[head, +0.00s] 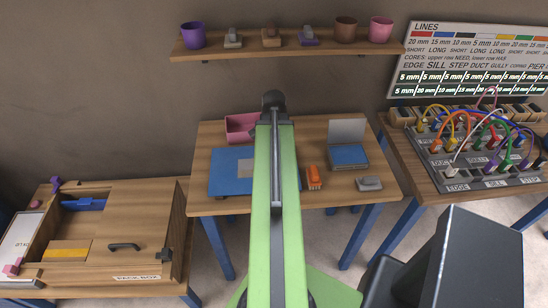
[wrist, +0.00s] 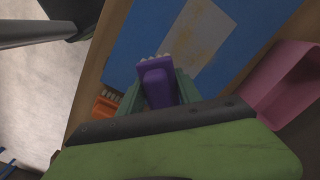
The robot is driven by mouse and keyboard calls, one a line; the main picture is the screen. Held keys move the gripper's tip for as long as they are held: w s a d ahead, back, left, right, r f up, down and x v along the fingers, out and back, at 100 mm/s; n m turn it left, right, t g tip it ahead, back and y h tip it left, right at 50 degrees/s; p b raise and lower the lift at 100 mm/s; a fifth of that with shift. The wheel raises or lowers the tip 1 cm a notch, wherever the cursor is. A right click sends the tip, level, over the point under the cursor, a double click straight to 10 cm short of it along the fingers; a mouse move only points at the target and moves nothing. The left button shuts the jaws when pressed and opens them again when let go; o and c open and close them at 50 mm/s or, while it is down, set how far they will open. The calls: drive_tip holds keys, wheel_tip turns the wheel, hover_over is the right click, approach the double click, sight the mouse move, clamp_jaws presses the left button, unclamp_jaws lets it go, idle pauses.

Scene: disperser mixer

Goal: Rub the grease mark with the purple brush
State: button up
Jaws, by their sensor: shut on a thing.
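The purple brush (wrist: 155,82) is held between the green fingers of my gripper (wrist: 158,92) in the wrist view, its pale bristles pointing up the picture. A pale tan patch (wrist: 190,38), which looks like the grease mark, lies on the blue board (wrist: 130,38) just beyond the bristles. I cannot tell whether the bristles touch the board. In the head view the patch (head: 245,168) shows on the blue board (head: 222,180), left of my green arm. My gripper and the held brush are hidden behind the arm there.
A pink bin (head: 240,127) stands behind the board. An orange brush (head: 313,177), a grey brush (head: 369,183) and a blue-topped case (head: 348,155) are to the right on the table (head: 330,200). The pink bin (wrist: 285,85) is close to my gripper's right side.

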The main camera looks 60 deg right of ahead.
drive_tip(key=shift+r, duration=0.35)
wheel_tip(320, 180, up, 3)
drive_tip(key=p, duration=0.3)
drive_tip(key=shift+r, duration=0.15)
wheel_tip(320, 180, down, 2)
drive_tip(key=shift+f+b, duration=0.1)
drive_tip(key=shift+b, duration=0.8)
drive_tip(key=shift+r, duration=0.25)
